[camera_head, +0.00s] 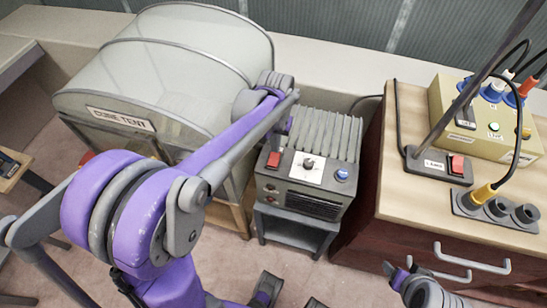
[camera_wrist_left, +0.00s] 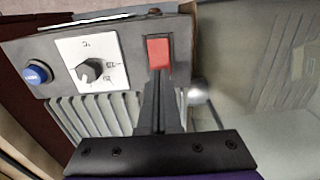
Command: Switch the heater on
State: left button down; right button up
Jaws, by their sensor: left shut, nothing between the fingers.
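The heater (camera_head: 312,178) is a grey box with a finned top, standing on a small dark stand. Its front panel has a black knob on a white plate (camera_head: 308,168), a blue button (camera_head: 342,174) and a red rocker switch. In the left wrist view the red switch (camera_wrist_left: 158,52) is large, with the knob (camera_wrist_left: 90,70) and blue button (camera_wrist_left: 37,73) to its left. My left gripper (camera_wrist_left: 157,74) is shut and empty, its fingertips at the switch's lower edge; contact is unclear. In the head view my left arm partly covers that side of the heater. My right gripper (camera_head: 402,274) is at the bottom right, away from the heater.
A curing tent (camera_head: 168,55) stands close at the heater's left. On the right, a wooden-topped cabinet (camera_head: 400,190) carries a lamp base with a red switch (camera_head: 438,165), a yellow supply box (camera_head: 460,100) and a socket strip (camera_head: 495,208) with cables.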

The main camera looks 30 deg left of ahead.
pick_arm(q)
jog(key=shift+f+b, duration=0.7)
jog(key=shift+f, duration=0.4)
dwell(0.4)
jog(key=shift+r+p, duration=2.4)
jog(key=shift+r, duration=1.2)
jog(key=s+d+r+m+t+p, duration=0.1)
jog(key=s+d+t, duration=0.4)
jog(key=s, duration=1)
jog(key=shift+s+d+m, duration=0.3)
jog(key=shift+d+m, duration=0.5)
jog(key=shift+d, duration=0.1)
